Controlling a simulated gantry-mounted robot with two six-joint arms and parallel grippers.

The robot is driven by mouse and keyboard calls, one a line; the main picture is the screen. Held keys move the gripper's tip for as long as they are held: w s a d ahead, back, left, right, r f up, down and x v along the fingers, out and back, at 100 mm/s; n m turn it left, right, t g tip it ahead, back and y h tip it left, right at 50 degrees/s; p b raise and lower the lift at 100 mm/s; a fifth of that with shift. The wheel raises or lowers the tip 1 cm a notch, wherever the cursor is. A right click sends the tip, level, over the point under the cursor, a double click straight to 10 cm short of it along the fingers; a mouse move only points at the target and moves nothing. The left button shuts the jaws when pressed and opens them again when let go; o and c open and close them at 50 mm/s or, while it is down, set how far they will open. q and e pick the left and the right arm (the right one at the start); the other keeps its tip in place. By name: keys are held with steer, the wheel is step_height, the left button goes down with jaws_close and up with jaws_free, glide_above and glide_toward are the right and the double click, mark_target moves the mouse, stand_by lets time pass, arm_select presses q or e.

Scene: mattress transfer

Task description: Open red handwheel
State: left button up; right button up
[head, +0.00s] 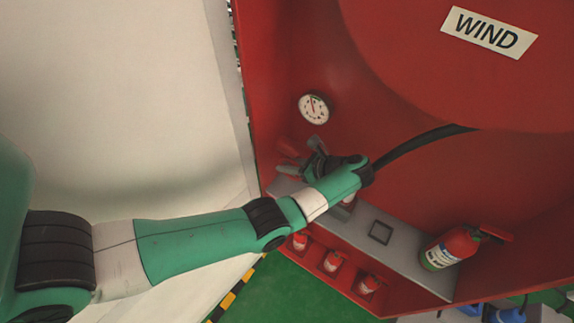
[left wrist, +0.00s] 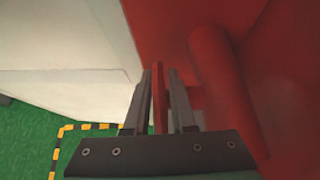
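The red handwheel (left wrist: 158,95) shows nearly edge-on in the left wrist view, as a narrow red piece between the two fingers of my left gripper (left wrist: 160,85). The fingers lie close on both sides of it and look shut on it. In the head view my left gripper (head: 302,157) is at the red housing's left side, below the gauge, with a red part of the handwheel (head: 289,148) showing by its fingers. My wrist hides much of the wheel there. My right gripper is not in view.
A red housing (head: 300,50) with a WIND sign (head: 489,32) and a round gauge (head: 314,109) stands close behind the handwheel. A thick red pipe (left wrist: 228,85) runs right of the fingers. A fire extinguisher (head: 452,248) sits on the grey ledge (head: 400,263). A pale wall is at left.

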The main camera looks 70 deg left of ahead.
mark_target(299, 165)
arm_select(q)
steer(key=o, duration=0.3)
steer(key=shift+o, duration=0.2)
steer(key=shift+w+d+r, duration=0.15)
steer(key=shift+r, duration=0.1)
steer(key=p+v, duration=0.2)
steer(key=v, duration=0.2)
steer(key=shift+w+d+r, duration=0.2)
steer(key=shift+d+r, duration=0.05)
steer(key=b+v, duration=0.5)
steer(key=v, duration=0.1)
steer(key=shift+d+f, duration=0.1)
steer(key=shift+d, duration=0.05)
